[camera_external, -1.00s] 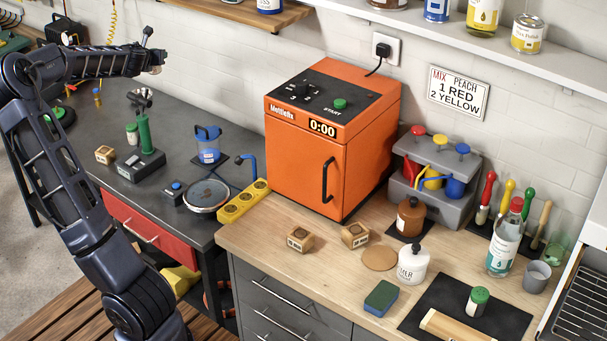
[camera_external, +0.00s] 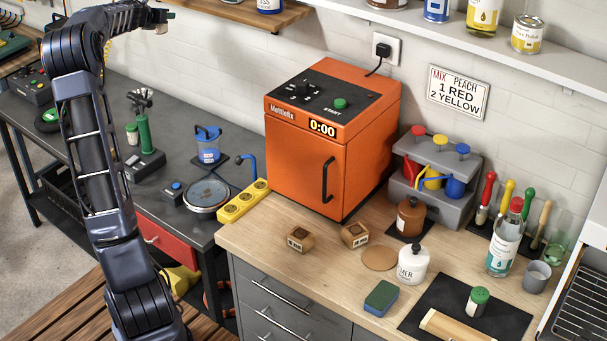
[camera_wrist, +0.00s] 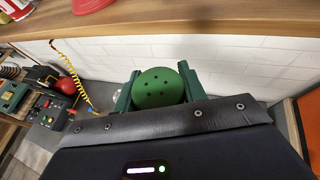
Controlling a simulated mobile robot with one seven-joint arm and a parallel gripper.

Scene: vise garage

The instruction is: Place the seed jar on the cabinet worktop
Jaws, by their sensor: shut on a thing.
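My gripper (camera_wrist: 158,90) is shut on a jar with a round green lid with small holes (camera_wrist: 158,88), which I take to be the seed jar. Only the lid shows clearly in the wrist view; the jar's body and label are hidden. In the external view my gripper (camera_external: 162,20) is high at the top left, above the dark bench and near the wooden shelf. The pale end of the held thing shows small below it. The cabinet worktop (camera_external: 262,238) is light wood, at the centre and right, well below and right of my gripper.
On the worktop are an orange oven (camera_external: 305,160), two wooden blocks (camera_external: 300,239), a white jar (camera_external: 413,264), a sponge (camera_external: 381,298), a brown bottle (camera_external: 411,217) and a black mat (camera_external: 420,318) bearing another green-lidded jar (camera_external: 478,301). The front-left worktop is clear. A wooden shelf (camera_external: 240,10) hangs close to my gripper.

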